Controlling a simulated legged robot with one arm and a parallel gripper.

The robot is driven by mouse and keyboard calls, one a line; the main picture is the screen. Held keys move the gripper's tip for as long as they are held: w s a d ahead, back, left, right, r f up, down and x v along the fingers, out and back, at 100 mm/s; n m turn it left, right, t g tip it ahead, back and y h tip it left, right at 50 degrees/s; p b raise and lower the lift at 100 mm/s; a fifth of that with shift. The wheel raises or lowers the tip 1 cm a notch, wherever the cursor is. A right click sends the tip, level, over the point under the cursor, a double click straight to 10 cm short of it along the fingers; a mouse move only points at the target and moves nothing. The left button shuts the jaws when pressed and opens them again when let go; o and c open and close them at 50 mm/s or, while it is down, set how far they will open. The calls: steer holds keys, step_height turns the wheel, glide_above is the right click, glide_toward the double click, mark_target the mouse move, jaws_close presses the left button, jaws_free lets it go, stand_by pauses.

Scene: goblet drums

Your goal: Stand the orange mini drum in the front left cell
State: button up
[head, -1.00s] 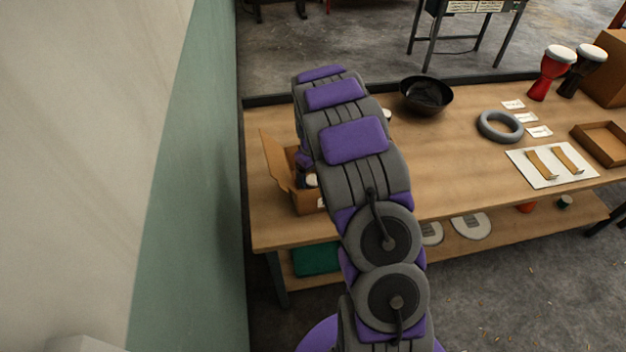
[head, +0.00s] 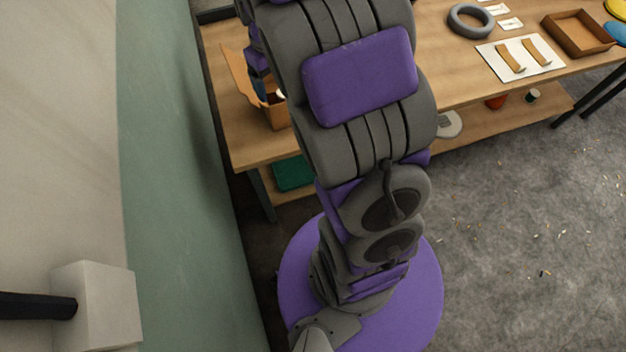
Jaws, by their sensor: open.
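An open cardboard box (head: 277,117) stands on the left end of the workbench, its flap raised at the left. A small pale round top shows at its right side, mostly hidden by my arm. My arm covers the middle of the view and leaves it at the top. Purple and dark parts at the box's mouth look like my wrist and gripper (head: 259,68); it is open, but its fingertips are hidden. I cannot make out the orange mini drum or the cells. A small orange-red thing (head: 495,102) lies on the lower shelf, too small to identify.
The workbench (head: 455,85) has a grey ring (head: 470,20), a white board (head: 520,58) with two tan strips and a shallow brown tray (head: 578,33). A green thing (head: 292,174) sits on the lower shelf. A wall (head: 165,170) is close on the left.

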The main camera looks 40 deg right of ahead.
steer(key=s+a+r, duration=0.2)
steer(key=s+a, duration=0.1)
steer(key=s, duration=0.6)
steer(key=s+a+r+m, duration=0.1)
steer(key=s+a+r, duration=0.1)
steer(key=s, duration=0.8)
steer(key=s+a+r+g, duration=0.1)
steer(key=s+a, duration=0.3)
steer(key=s, duration=0.5)
steer(key=shift+s+a+r, duration=0.2)
steer(key=shift+s+r, duration=0.05)
steer(key=shift+r, duration=0.15)
